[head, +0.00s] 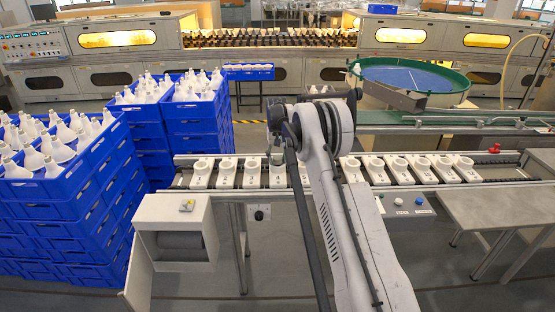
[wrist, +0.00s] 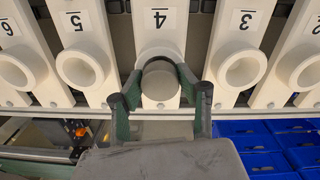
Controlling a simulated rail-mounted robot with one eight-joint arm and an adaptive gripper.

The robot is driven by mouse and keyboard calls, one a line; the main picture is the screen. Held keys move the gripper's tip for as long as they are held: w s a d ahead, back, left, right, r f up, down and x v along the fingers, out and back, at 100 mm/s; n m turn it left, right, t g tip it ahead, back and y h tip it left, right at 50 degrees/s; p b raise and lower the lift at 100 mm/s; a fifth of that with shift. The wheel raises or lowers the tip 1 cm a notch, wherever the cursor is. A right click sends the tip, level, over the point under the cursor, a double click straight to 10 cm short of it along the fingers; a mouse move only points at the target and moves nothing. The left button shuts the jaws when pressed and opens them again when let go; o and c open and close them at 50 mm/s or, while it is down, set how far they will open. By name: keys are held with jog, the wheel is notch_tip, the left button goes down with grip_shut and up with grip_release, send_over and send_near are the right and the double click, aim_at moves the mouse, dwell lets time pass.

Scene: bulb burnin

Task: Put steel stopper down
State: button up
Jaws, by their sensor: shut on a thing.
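The steel stopper (wrist: 159,88) shows in the wrist view as a plain grey round thing between the two green fingers of my gripper (wrist: 160,78). The gripper is shut on it. It is at the round cup of the white holder marked 4 (wrist: 161,38); a dark crescent shows along its upper edge. I cannot tell whether it sits in the cup or is held just above it.
White holders with empty cups stand on both sides, marked 5 (wrist: 83,66) and 3 (wrist: 240,68). They line a conveyor (head: 225,174). Blue crates (head: 60,212) of white bulbs stand at the left. A red knob (head: 494,149) is at the right; a steel table (head: 500,215) has clear room.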

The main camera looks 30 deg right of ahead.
jog(key=shift+f, duration=0.1)
jog(key=shift+f+b, duration=0.2)
jog(key=shift+b, duration=0.1)
jog(key=o, duration=1.2)
jog(key=shift+o, duration=0.2)
jog(key=shift+r, duration=0.1)
